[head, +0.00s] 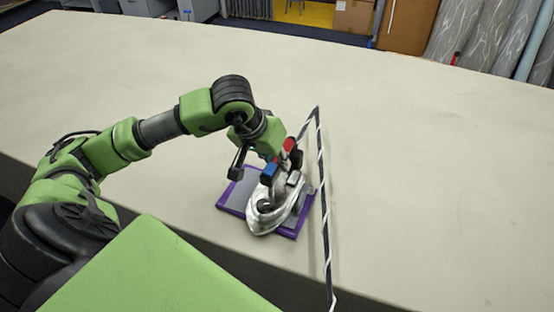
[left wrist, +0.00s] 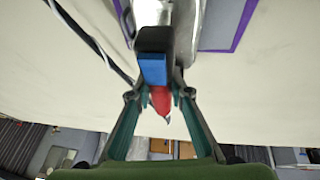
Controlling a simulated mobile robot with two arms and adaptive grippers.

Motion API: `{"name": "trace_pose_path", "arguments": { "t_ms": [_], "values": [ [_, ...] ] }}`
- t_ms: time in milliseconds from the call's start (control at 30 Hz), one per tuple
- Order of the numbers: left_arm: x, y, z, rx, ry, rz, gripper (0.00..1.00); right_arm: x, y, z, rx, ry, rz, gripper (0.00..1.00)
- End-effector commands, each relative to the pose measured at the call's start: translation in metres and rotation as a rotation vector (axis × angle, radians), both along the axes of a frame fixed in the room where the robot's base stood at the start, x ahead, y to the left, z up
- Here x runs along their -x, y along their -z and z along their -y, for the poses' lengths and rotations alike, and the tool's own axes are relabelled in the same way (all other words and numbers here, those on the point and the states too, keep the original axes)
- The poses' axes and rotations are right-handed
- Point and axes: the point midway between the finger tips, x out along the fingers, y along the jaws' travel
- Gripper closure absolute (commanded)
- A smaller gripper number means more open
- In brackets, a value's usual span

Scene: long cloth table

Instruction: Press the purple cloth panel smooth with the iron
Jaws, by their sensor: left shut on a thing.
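The silver iron (head: 265,218) rests on the purple-edged cloth panel (head: 236,199), covering its middle and front; the panel's inner area looks grey. My left gripper (head: 270,166) is above the iron, shut on its handle, which has blue, red and dark parts. In the left wrist view, the fingers (left wrist: 155,88) close around the dark and blue handle (left wrist: 153,66). The silver body (left wrist: 186,30) is behind it, and the panel's purple border (left wrist: 243,25) shows beside it. The iron's soleplate is hidden. My right gripper is not in view.
A dark upright pole (head: 325,200) with a white cord wound round it stands close to the right of the panel. The pale cloth table (head: 430,170) is otherwise clear. Cloth rolls (head: 485,35) and boxes (head: 353,16) stand beyond its far edge.

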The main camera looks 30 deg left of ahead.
Motion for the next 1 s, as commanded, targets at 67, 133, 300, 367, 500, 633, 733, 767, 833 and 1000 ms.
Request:
{"name": "trace_pose_path", "arguments": {
  "t_ms": [67, 133, 300, 367, 500, 633, 733, 767, 833, 1000],
  "values": [
    [0.003, 0.003, 0.002, 0.003, 0.004, -0.01, 1.0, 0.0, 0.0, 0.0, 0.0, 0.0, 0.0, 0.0],
    [0.003, 0.003, 0.002, 0.003, 0.004, -0.01, 1.0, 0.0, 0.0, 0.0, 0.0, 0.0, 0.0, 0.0],
    [0.003, 0.003, 0.002, 0.003, 0.004, -0.01, 1.0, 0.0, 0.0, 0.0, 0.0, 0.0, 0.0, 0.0],
    [0.003, 0.003, 0.002, 0.003, 0.004, -0.01, 1.0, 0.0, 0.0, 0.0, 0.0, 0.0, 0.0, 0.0],
    [0.002, -0.006, 0.002, 0.002, 0.005, -0.008, 1.0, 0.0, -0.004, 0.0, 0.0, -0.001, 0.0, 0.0],
    [0.001, -0.018, 0.001, 0.003, 0.004, -0.003, 1.0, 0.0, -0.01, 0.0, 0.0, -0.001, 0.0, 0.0],
    [0.0, -0.028, 0.001, 0.001, 0.002, 0.0, 1.0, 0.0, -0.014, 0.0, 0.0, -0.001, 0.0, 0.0],
    [0.0, -0.03, 0.001, 0.001, 0.002, 0.0, 1.0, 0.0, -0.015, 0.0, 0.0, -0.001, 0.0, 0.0],
    [0.0, -0.037, 0.001, 0.001, 0.002, 0.001, 1.0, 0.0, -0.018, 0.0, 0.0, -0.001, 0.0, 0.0],
    [-0.001, -0.051, 0.0, 0.001, 0.001, 0.004, 1.0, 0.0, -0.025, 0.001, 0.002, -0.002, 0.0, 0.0]
  ]
}}
